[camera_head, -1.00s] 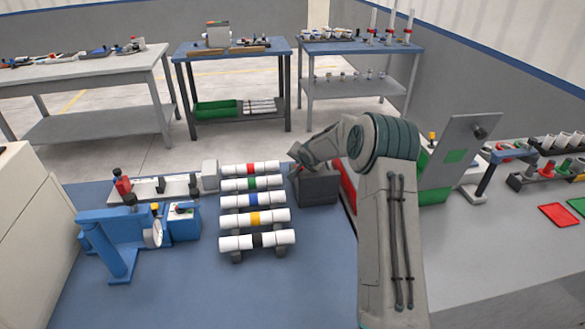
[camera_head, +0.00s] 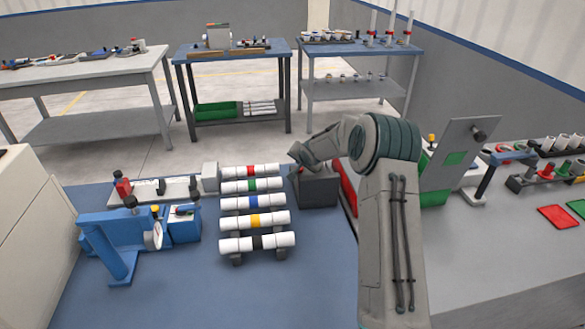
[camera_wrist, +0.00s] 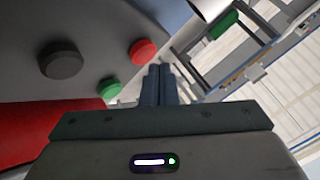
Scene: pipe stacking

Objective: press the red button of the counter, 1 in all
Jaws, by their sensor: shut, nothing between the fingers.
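The counter is a dark grey box (camera_head: 318,190) on the bench, just right of the pipe rack in the head view. In the wrist view its face (camera_wrist: 95,25) carries a red button (camera_wrist: 142,52), a green button (camera_wrist: 110,88) and a larger black knob (camera_wrist: 60,60). My gripper (camera_wrist: 160,70) is shut and empty. Its fingertips appear just beside and below the red button in the wrist view; I cannot tell whether they touch the counter. In the head view my wrist is over the box and hides part of its top.
A rack of white pipes with coloured bands (camera_head: 254,202) stands left of the counter. A blue fixture with a gauge (camera_head: 110,235) is further left. A red part (camera_head: 347,185) and a grey upright panel (camera_head: 458,150) stand to the right. The front of the blue bench is clear.

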